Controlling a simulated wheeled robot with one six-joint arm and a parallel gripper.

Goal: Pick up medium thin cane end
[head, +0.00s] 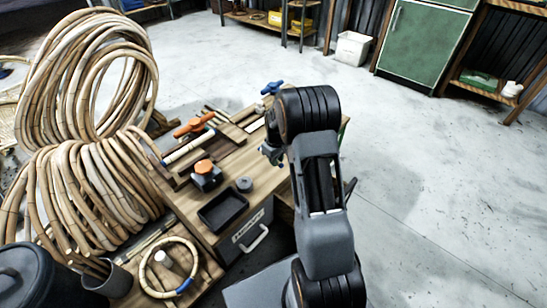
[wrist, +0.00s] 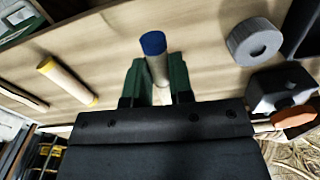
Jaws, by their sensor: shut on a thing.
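A short pale cane end with a blue tip (wrist: 155,58) stands between the two green fingers of my gripper (wrist: 158,85) in the wrist view. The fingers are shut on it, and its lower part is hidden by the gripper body. In the head view my gripper (head: 271,154) is low over the workbench, mostly behind my arm, and the held piece cannot be made out. A second cane end with a yellow tip (wrist: 67,81) lies apart to the left in the wrist view. A thinner pale piece (wrist: 22,95) lies further left.
The wooden workbench (head: 236,153) holds a grey ring (head: 244,184), a black block with an orange knob (head: 205,176), a black tray (head: 222,210) and an orange-handled clamp (head: 194,125). Large cane coils (head: 88,195) stand at left. Floor at right is clear.

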